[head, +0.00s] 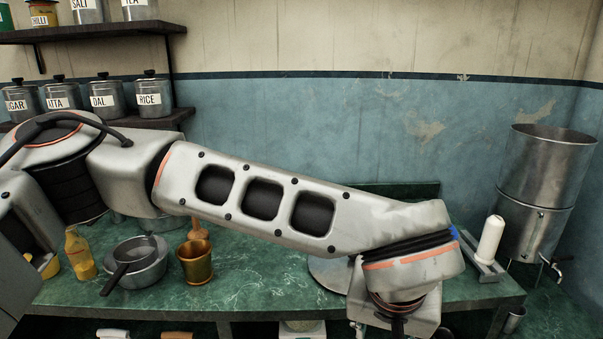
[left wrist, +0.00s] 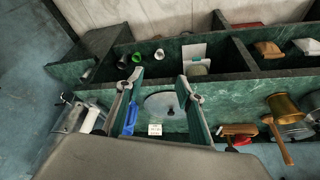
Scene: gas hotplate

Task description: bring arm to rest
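My left arm (head: 270,205) stretches from the left side across the head view, in front of the counter, and bends down at the lower right. My left gripper is at the lower end of this arm, but its fingers are cut off by the bottom edge there. In the left wrist view the left gripper (left wrist: 160,79) shows two fingers spread apart with nothing held between them. Beyond the fingers lies a round metal disc (left wrist: 165,104) on the green counter. My right gripper is in neither view.
The green marble counter (head: 255,290) holds a brass cup (head: 196,262), a steel pot (head: 150,265) and a yellow bottle (head: 78,255) at left. A white roller (head: 490,238) and a tall steel container (head: 540,185) stand at right. Shelves (head: 90,31) with canisters are upper left.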

